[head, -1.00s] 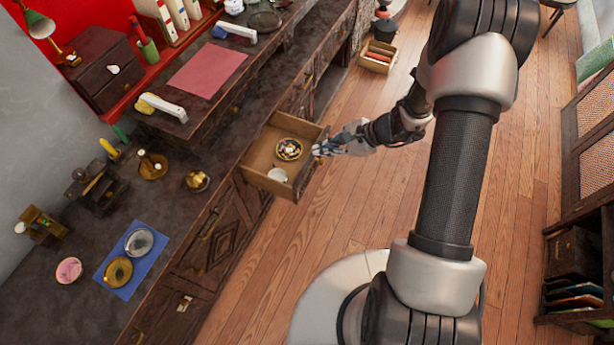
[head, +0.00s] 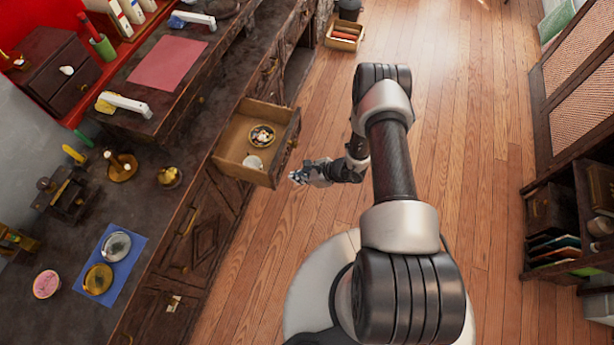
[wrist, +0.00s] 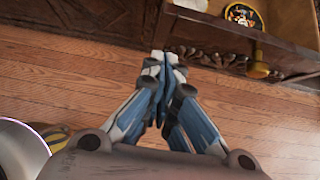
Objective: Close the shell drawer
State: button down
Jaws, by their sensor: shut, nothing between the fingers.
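An open wooden drawer (head: 234,163) sticks out of the dark counter in the head view. It holds a patterned dish (head: 262,136) and a small white item (head: 253,162), which is too small to identify surely. My gripper (head: 297,178) is shut and empty, apart from the drawer, just off the near end of its front. In the wrist view, the shut fingertips (wrist: 165,57) point toward the counter. The drawer's carved front (wrist: 208,57) and brass knob (wrist: 258,70) are to their right.
The counter's carved cupboard doors (head: 205,235) lie below and left of the drawer. A blue mat (head: 122,273) with plates is on the counter. A small dark chest (head: 50,65) carries a white shell-like piece. The wooden floor (head: 320,110) right of the drawer is clear.

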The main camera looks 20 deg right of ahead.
aim_at(274, 177)
jog(key=w+a, duration=0.1)
jog(key=w+a+f, duration=0.1)
jog(key=a, duration=0.1)
jog(key=w+a+b, duration=0.1)
jog(key=shift+w+a+f, duration=0.1)
jog(key=shift+a+f, duration=0.15)
jog(key=shift+f, duration=0.05)
jog(key=shift+w+a, duration=0.1)
